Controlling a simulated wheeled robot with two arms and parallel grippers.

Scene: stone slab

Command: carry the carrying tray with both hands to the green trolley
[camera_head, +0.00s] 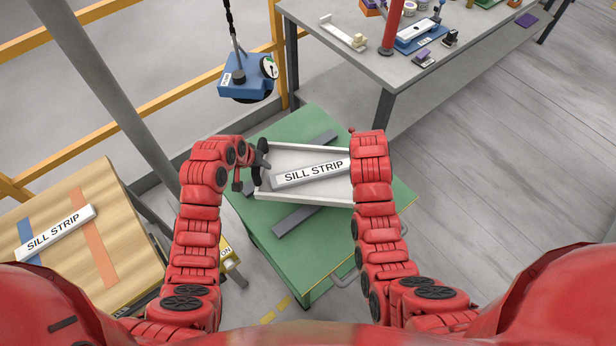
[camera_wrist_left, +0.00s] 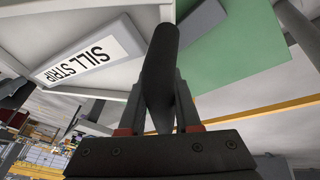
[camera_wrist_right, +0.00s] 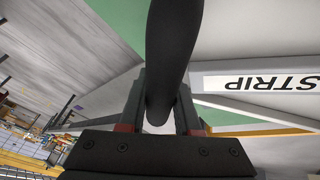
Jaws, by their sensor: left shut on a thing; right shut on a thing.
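The white carrying tray (camera_head: 300,157) is over the green trolley (camera_head: 321,240) in the head view, with a sill strip (camera_head: 310,173) lying in it. My left gripper (camera_head: 259,165) is shut on the tray's dark left handle, which fills the middle of the left wrist view (camera_wrist_left: 160,75). My right gripper is shut on the other dark handle, seen in the right wrist view (camera_wrist_right: 172,60); in the head view my right arm hides it. Two dark grey bars (camera_head: 297,218) show on the trolley top, partly under the tray. I cannot tell whether the tray touches them.
A wooden-topped table (camera_head: 85,255) with another sill strip (camera_head: 56,232) stands at left. A blue device (camera_head: 247,76) hangs from a cable above left. A grey workbench (camera_head: 365,68) with several items stands behind. Yellow railings (camera_head: 110,129) run at left. Floor at right is clear.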

